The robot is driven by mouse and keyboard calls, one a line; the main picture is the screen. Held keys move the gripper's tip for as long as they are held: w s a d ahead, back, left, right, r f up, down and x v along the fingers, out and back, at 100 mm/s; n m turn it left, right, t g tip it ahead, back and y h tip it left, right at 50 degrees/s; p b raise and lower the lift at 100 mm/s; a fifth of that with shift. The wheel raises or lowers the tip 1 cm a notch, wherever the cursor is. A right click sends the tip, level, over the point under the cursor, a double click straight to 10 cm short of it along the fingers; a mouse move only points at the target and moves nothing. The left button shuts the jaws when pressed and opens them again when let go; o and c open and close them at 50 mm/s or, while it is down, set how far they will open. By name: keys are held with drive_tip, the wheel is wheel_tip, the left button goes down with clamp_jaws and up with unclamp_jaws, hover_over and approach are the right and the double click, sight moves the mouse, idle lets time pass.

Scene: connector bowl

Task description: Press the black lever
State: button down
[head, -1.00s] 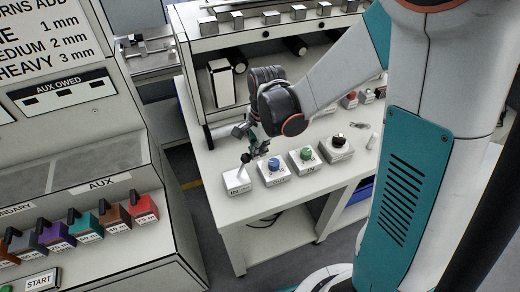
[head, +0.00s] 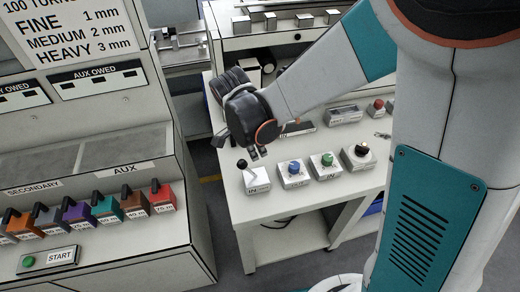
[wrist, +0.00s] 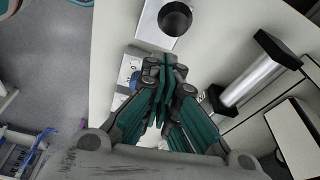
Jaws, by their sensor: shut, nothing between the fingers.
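The black lever (head: 242,164) has a round black knob on a tilted stem, rising from a white box (head: 257,181) at the left end of a row on the white table. My gripper (wrist: 165,62) is shut and empty in the wrist view, its teal fingers together. A black round top on a white box (wrist: 147,27) shows just beyond the fingertips there; it appears to be the lever's knob seen from above.
Boxes with a blue button (head: 294,167), a green button (head: 327,159) and a black knob (head: 362,149) stand right of the lever. A sloped console with coloured switches (head: 75,213) and a START button (head: 29,261) is at left.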

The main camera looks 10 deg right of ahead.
drive_tip(key=shift+r, duration=0.1)
drive_tip(key=shift+r+p, duration=0.55)
drive_tip(key=shift+r, duration=0.15)
drive_tip(key=w+d+r, duration=0.1)
drive_tip(key=d+r, duration=0.1)
drive_tip(key=d, duration=0.2)
drive_tip(key=s+a+r+p, duration=0.1)
drive_tip(key=a+r+p, duration=0.2)
drive_tip(key=a+r, duration=0.4)
idle(0.4)
